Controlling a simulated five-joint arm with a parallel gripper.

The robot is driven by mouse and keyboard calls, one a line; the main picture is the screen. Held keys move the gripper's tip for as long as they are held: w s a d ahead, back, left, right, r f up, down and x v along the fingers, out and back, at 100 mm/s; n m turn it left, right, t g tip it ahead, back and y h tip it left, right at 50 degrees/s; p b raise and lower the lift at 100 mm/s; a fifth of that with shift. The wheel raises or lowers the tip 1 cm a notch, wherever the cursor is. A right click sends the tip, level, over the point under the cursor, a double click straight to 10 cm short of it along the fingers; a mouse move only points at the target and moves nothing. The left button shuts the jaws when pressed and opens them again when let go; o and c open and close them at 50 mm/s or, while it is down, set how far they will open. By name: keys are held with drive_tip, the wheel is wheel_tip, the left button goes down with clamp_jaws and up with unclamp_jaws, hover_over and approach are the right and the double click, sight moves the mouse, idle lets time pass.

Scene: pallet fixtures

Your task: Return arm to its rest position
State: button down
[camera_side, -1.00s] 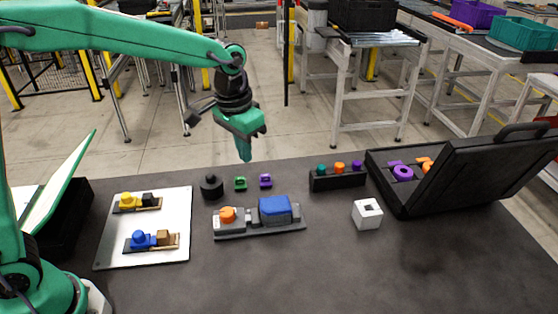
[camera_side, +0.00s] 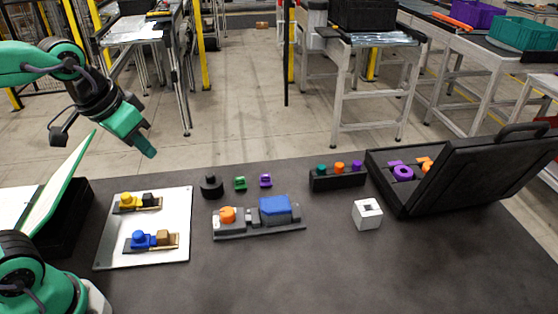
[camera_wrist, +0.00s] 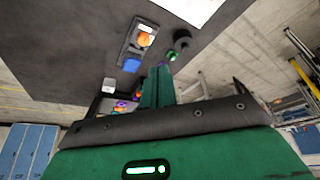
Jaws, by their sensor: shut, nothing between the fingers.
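My green gripper (camera_side: 147,149) is in the air above the back left of the table in the side view, tilted down to the right. Its fingers are shut and hold nothing. It is apart from every object on the table. In the wrist view the shut green fingers (camera_wrist: 157,86) point over the table, with the grey fixture (camera_wrist: 139,41) beyond them.
A white pallet (camera_side: 112,222) carries two small fixtures below my gripper. A grey fixture (camera_side: 262,232) with orange and blue parts lies mid-table. A black rack (camera_side: 338,181), a white cube (camera_side: 367,214) and an open black case (camera_side: 440,187) stand right. The front right is clear.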

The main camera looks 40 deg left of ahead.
drive_tip(key=shift+n+t, duration=0.3)
drive_tip(key=shift+t, duration=0.2)
drive_tip(key=shift+s+a+f, duration=0.25)
drive_tip(key=shift+s+a, duration=0.05)
drive_tip(key=shift+s, duration=0.5)
drive_tip(key=shift+s+a+f, duration=0.2)
drive_tip(key=shift+s+a, duration=0.05)
drive_tip(key=shift+s, duration=0.6)
drive_tip(key=shift+s+a+f, duration=0.25)
drive_tip(key=shift+s+a, duration=0.05)
drive_tip(key=shift+s, duration=0.5)
